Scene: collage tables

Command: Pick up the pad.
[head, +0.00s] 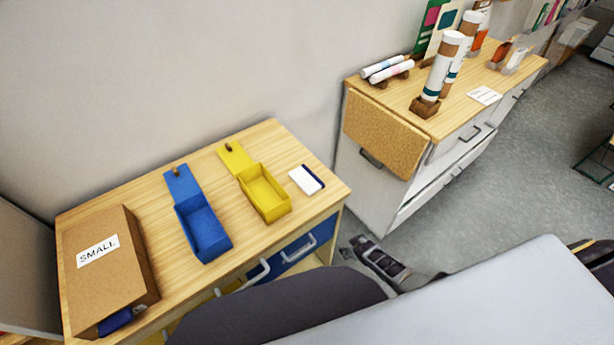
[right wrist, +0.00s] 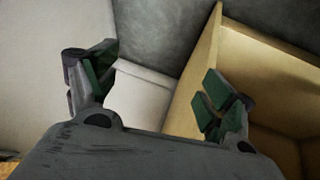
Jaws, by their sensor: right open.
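The pad (head: 307,180), white on top with a dark blue strip along one side, lies flat near the right end of the wooden table (head: 150,190) in the head view. My right gripper (head: 362,243) is off the table's right side, below and to the right of the pad and apart from it. In the right wrist view my right gripper (right wrist: 160,88) is open, with nothing between its fingers; the pad does not show there. My left gripper is not in view.
An open yellow box (head: 281,208), an open blue box (head: 216,256) and a brown box marked SMALL (head: 120,274) stand left of the pad. A white cabinet (head: 375,200) with rolls on top stands to the right, across a floor gap.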

